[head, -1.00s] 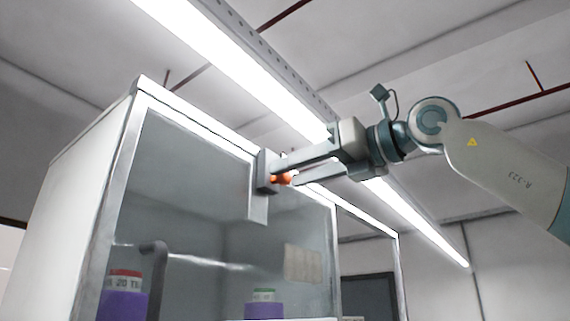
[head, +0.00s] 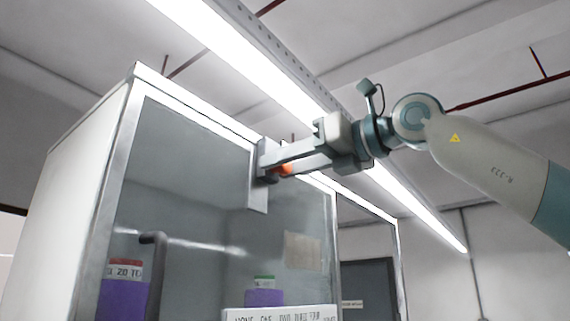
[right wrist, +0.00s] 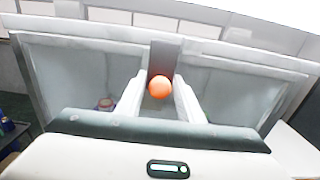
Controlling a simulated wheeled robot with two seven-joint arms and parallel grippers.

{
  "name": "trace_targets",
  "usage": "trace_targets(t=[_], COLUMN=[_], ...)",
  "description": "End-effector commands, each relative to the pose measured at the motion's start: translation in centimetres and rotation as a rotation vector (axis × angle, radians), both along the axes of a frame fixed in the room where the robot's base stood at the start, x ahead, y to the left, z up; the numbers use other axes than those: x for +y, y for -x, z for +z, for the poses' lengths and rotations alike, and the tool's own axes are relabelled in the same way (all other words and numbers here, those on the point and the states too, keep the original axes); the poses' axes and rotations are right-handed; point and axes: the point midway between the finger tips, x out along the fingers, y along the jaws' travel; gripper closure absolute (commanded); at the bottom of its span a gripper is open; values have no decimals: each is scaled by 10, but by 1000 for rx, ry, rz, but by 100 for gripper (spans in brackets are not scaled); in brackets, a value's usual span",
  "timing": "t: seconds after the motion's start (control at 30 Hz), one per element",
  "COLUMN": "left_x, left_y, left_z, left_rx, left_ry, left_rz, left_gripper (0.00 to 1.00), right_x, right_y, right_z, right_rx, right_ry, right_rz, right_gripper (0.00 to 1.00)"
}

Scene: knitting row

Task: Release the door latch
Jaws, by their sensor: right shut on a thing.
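The door latch is a grey block with a plate (head: 258,196) at the top edge of the glass cabinet door (head: 190,165). Its orange knob (head: 285,170) sticks out toward my right gripper (head: 277,166). That gripper comes in from the right and is shut on the knob, one finger on each side. In the right wrist view the round orange knob (right wrist: 160,87) sits between the two pale fingers, in front of the grey latch plate (right wrist: 165,56). The fingers partly hide the latch in the head view. My left gripper is not in view.
A white sign with lettering (head: 280,313) shows at the bottom. A bright ceiling lamp (head: 240,65) runs above. The space right of the cabinet looks open.

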Motion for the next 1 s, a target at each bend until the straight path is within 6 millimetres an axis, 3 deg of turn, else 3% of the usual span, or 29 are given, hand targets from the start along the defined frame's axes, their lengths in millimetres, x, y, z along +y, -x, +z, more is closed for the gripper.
trace_targets(t=[0.3,0.73,0.77,0.8,1.0], left_x=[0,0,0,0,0], left_y=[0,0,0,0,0], left_z=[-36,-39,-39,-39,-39], left_rx=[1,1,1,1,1], left_ry=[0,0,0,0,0], left_rz=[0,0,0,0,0], left_gripper=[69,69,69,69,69], right_x=[1,2,2,2,1], right_y=[0,-1,-1,-1,0], right_z=[-34,-40,-40,-40,-38], right_rx=[0,5,5,5,3], right_ry=[0,6,7,7,4], right_rz=[2,1,1,2,1], right_gripper=[100,100,64,58,58])
